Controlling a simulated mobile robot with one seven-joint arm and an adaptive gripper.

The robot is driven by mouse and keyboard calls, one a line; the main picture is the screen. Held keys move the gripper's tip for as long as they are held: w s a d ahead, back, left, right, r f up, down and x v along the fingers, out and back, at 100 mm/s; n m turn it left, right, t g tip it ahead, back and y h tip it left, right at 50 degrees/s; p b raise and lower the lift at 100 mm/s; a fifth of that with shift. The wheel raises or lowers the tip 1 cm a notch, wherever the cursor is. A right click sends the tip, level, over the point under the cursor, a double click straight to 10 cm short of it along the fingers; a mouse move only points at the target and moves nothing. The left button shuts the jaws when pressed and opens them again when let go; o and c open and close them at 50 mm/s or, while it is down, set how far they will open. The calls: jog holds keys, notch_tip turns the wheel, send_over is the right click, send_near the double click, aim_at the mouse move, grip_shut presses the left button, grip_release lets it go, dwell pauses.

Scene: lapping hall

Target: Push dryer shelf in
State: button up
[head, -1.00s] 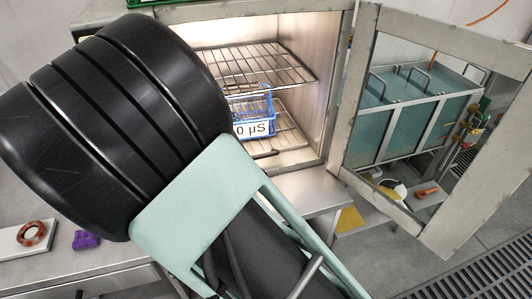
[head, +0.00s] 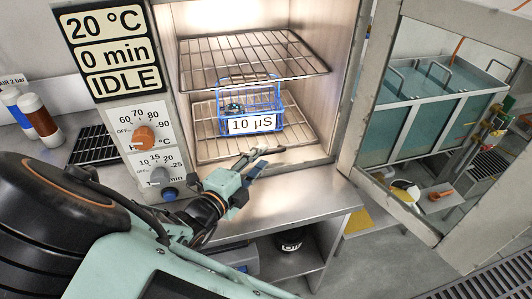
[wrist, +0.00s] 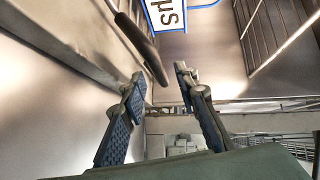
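The open dryer (head: 349,90) has a wire upper shelf (head: 225,62) and a wire lower shelf (head: 300,131). A blue wire basket with a "10 µS" label (head: 252,124) stands on the lower shelf. My gripper (head: 259,160) is at the dryer's mouth, just in front of the lower shelf's front edge. In the wrist view its two blue-padded fingers (wrist: 160,77) are apart with nothing between them. A dark curved bar (wrist: 145,45) lies just beyond the fingertips, below the label (wrist: 166,14). I cannot tell whether the fingers touch it.
The dryer door (head: 367,130) stands wide open to the right. The control panel with knobs (head: 145,138) is left of the opening. A steel bench (head: 300,205) lies below it. Bottles (head: 38,118) and a black rack (head: 93,146) stand at the left.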

aim_at(266, 152)
jog(key=shift+x, duration=1.9)
grip_shut()
jog(key=shift+a, duration=0.1)
